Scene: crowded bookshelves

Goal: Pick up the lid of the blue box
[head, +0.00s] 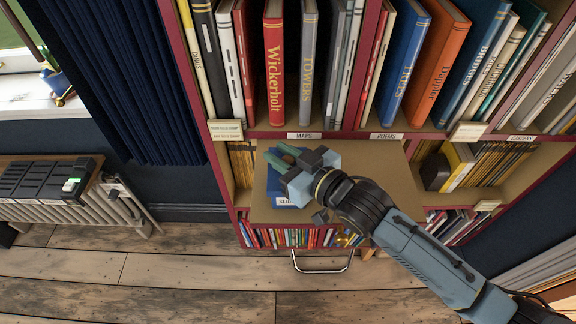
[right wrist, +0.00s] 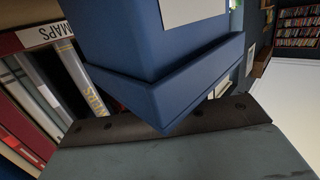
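The blue box (head: 274,187) stands on a tan board in front of the shelves, with a white label on its front. My right gripper (head: 281,160) is over the box and hides much of its top. In the right wrist view the box (right wrist: 140,35) fills the upper middle, with part of its white label. A wider blue band, which looks like the lid (right wrist: 170,88), lies close to a dark edge of my gripper. Both fingers cannot be made out clearly, so I cannot tell whether they grip the lid. My left gripper is out of view.
The tan board (head: 390,165) is bare right of the box. Tall books (head: 274,65) stand on the shelf behind it, above the "MAPS" label (head: 304,135). Small books (head: 300,238) and a metal handle (head: 322,270) are below. A radiator (head: 70,205) stands at left.

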